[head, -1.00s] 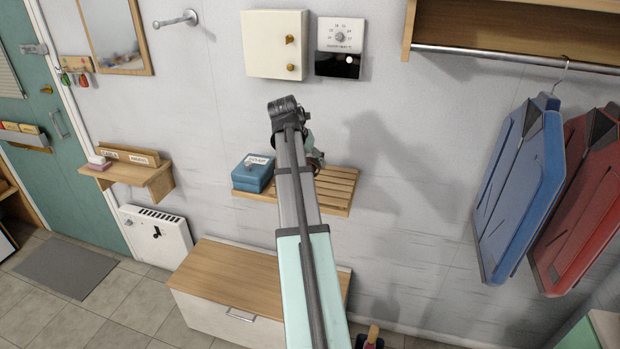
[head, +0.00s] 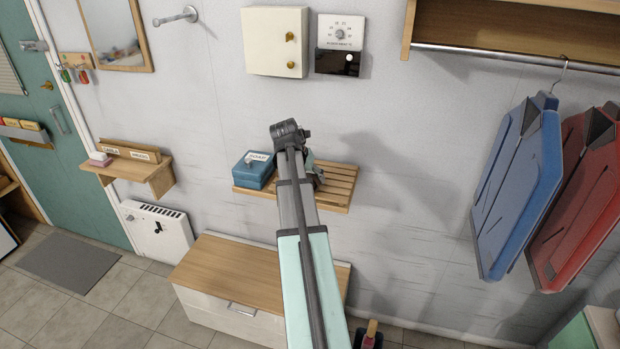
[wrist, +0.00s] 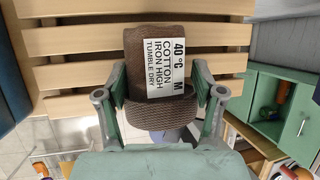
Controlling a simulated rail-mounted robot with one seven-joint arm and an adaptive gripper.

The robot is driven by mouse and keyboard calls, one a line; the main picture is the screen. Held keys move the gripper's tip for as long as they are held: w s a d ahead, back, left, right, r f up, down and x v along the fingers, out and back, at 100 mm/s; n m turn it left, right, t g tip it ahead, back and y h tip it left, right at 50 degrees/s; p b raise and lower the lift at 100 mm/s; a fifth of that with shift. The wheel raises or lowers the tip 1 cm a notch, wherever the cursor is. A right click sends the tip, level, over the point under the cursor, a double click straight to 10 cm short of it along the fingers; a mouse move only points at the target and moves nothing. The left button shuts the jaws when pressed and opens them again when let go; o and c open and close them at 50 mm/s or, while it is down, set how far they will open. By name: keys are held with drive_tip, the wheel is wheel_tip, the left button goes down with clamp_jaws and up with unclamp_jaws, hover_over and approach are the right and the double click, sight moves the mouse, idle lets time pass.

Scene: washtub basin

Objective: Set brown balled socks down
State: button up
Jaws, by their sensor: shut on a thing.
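The brown balled socks (wrist: 162,112) fill the middle of the wrist view, with a white care label (wrist: 166,66) on them. My gripper (wrist: 162,100) is shut on the socks, one finger on each side. The slatted wooden shelf (wrist: 80,77) lies behind the socks in the wrist view; I cannot tell whether they touch it. In the head view my gripper (head: 313,172) is at the slatted shelf (head: 338,190), mostly hidden by my arm, and the socks cannot be made out.
A blue box (head: 253,170) sits on the shelf's left end, close to my arm. The shelf's right part is bare. A wooden-topped bench (head: 240,268) stands below. Blue (head: 520,190) and red (head: 580,210) hanging items are at the right.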

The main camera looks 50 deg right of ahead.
drive_tip(key=shift+f, duration=0.1)
drive_tip(key=o, duration=1.2)
drive_tip(key=shift+o, duration=0.2)
